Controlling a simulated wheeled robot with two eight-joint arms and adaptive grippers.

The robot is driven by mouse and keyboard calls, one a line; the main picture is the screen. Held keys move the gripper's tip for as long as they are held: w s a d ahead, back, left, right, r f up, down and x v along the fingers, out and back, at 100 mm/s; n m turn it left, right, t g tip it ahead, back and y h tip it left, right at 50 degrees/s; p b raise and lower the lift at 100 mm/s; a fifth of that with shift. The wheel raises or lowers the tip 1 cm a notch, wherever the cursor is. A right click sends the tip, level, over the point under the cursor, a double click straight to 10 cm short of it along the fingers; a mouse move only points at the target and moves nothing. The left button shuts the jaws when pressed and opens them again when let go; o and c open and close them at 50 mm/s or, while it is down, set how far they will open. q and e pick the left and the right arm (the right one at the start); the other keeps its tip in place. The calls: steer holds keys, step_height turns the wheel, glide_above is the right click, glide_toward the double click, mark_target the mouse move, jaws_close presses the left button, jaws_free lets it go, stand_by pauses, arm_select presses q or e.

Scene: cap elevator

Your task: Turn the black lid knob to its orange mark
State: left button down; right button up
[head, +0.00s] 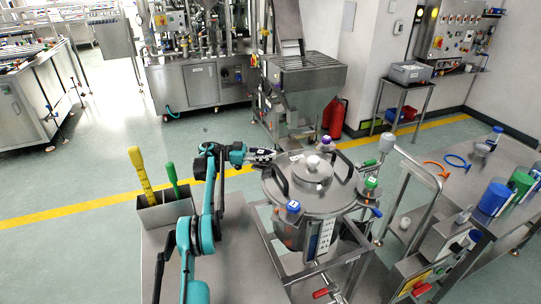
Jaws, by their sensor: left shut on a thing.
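A round steel vessel with a domed lid (310,184) stands right of the middle in the head view. My left gripper (268,155) reaches in from the left and is shut at the lid's far left edge. A small dark part between its fingers looks like the black lid knob; the fingers mostly hide it. I cannot make out the orange mark. Other knobs on the rim have a purple top (326,141), a green top (371,183) and a blue top (293,206). My right gripper is not in view.
Black lid handles (280,179) rise from the lid near my gripper. A steel holder (163,209) with yellow and green handles stands left of my arm. A steel hopper (305,85) stands behind the vessel. A side table (470,165) with bottles is at the right.

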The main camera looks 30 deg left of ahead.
arm_select(q)
steer(key=c, duration=1.1)
jaws_free()
steer(key=shift+o, duration=0.2)
